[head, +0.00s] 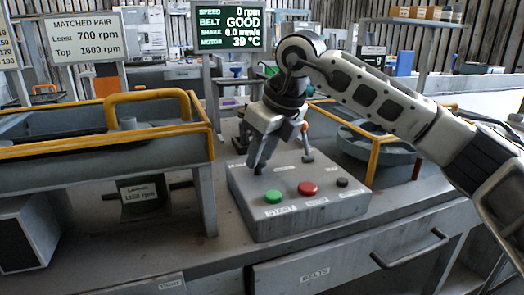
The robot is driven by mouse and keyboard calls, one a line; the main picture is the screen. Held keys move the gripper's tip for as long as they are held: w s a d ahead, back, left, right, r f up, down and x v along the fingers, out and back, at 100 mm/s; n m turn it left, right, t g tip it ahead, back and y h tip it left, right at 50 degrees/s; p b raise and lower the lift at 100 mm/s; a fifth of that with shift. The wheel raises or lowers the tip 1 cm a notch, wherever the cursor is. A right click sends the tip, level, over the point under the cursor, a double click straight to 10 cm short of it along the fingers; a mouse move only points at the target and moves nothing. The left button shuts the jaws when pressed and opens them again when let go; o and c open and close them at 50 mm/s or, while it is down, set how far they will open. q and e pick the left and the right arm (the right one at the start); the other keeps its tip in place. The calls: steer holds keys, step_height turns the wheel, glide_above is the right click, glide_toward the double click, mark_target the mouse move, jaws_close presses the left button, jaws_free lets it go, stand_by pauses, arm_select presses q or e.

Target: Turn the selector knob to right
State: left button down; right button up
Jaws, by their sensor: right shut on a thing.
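A grey control box (310,216) stands on the bench in the middle of the head view. Its top carries a green button (273,196), a red button (307,188), a small dark knob (342,182) at the right, and an upright lever with an orange tip (306,140) at the back. My right gripper (258,168) points down over the box's left part, shut on a small dark knob (258,171), taken to be the selector knob. The fingers hide most of this knob, so its pointing direction cannot be told. My left gripper is not in view.
A yellow-railed grey housing (100,148) stands close on the left. A round grey tub (375,142) behind a yellow rail lies at the right. A display screen (228,27) behind reads 0 rpm and belt GOOD. Bare bench lies before the box.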

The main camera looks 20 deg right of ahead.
steer(key=o, duration=1)
steer(key=p+v, duration=0.1)
steer(key=v, duration=1.5)
steer(key=shift+w+p, duration=0.1)
steer(key=shift+p, duration=0.2)
